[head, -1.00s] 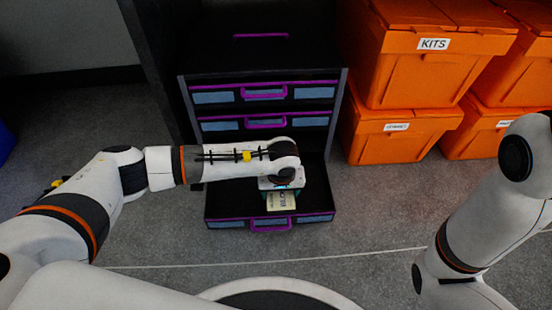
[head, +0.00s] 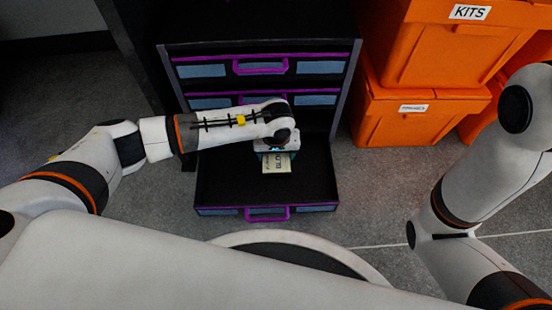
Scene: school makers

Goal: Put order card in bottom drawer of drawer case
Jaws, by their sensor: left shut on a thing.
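The drawer case (head: 347,85) is black with purple handles and blue label strips. Its bottom drawer (head: 313,185) is pulled out toward me and its black inside shows. The two drawers above it are closed. My left gripper (head: 275,153) points down over the open bottom drawer and is shut on the order card (head: 276,164), a pale yellowish card with dark print. The card's upper end is hidden by the gripper. I cannot tell whether the card touches the drawer floor. My right arm shows at the right, but its gripper is out of view.
Orange bins (head: 417,110) stand stacked to the right of the case, one labelled KITS. A dark upright panel (head: 137,60) stands at the left of the case. Grey floor lies free on both sides of the open drawer.

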